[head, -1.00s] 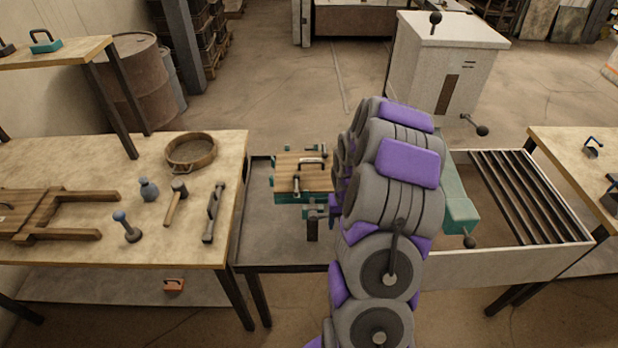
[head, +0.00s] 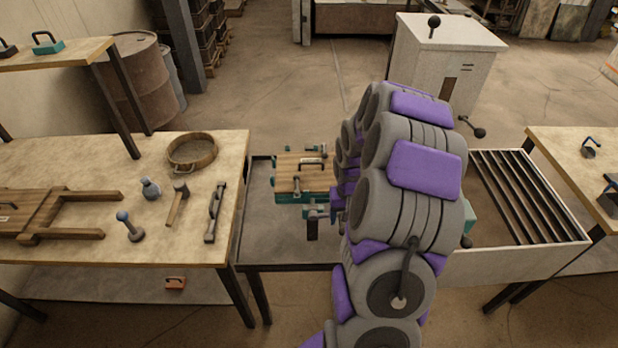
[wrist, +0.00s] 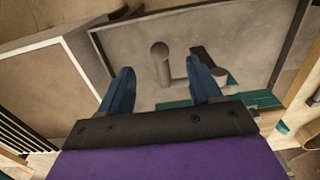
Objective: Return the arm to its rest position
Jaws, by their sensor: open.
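My arm rises in the middle of the head view and hides part of the low metal table (head: 268,235) behind it. My gripper (wrist: 160,85) shows in the wrist view with two blue fingers spread apart and nothing between them. Beyond the fingers is the grey table top (wrist: 125,50), with a grey knobbed handle (wrist: 160,60) and teal parts on it. In the head view the fingertips are hidden behind my arm. A wooden-topped teal fixture (head: 298,178) stands on the metal table just left of my arm.
The left workbench (head: 90,160) holds a round sieve (head: 192,152), a mallet (head: 178,203) and other tools. A slatted frame (head: 520,195) lies right of my arm. A white cabinet (head: 445,75) stands behind. Open floor lies beyond the metal table.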

